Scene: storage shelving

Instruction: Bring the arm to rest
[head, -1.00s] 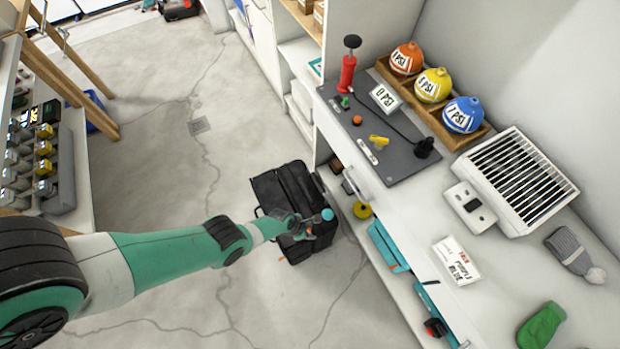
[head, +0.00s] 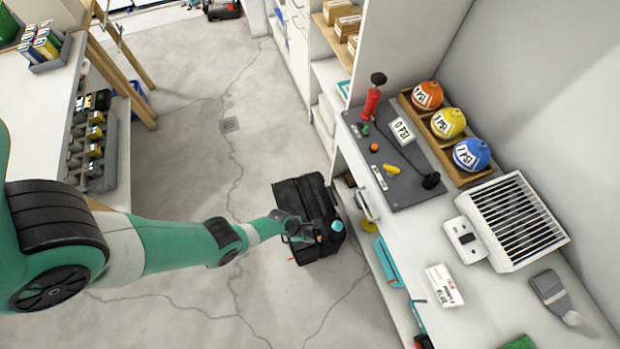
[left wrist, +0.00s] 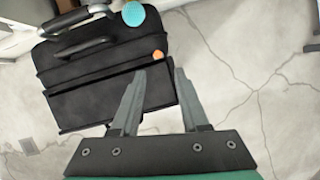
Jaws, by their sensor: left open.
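My left gripper (head: 302,234) is at the end of the green arm, in front of the black bag (head: 308,197) in the head view. In the left wrist view its two grey fingers (left wrist: 160,76) are apart, with nothing between them. The bag (left wrist: 120,58) stands on the floor beyond the fingertips, with a handle on top. A round turquoise piece (left wrist: 134,14) and a small orange one (left wrist: 157,55) show by the bag. I cannot tell whether the fingers touch the bag. My right gripper is not in view.
A white counter (head: 415,235) on the right holds a grey panel with a red pump (head: 372,98), coloured balls in a wooden tray and a slatted white heater (head: 512,222). A shelf unit with small bins (head: 95,150) stands left. The cracked floor between is open.

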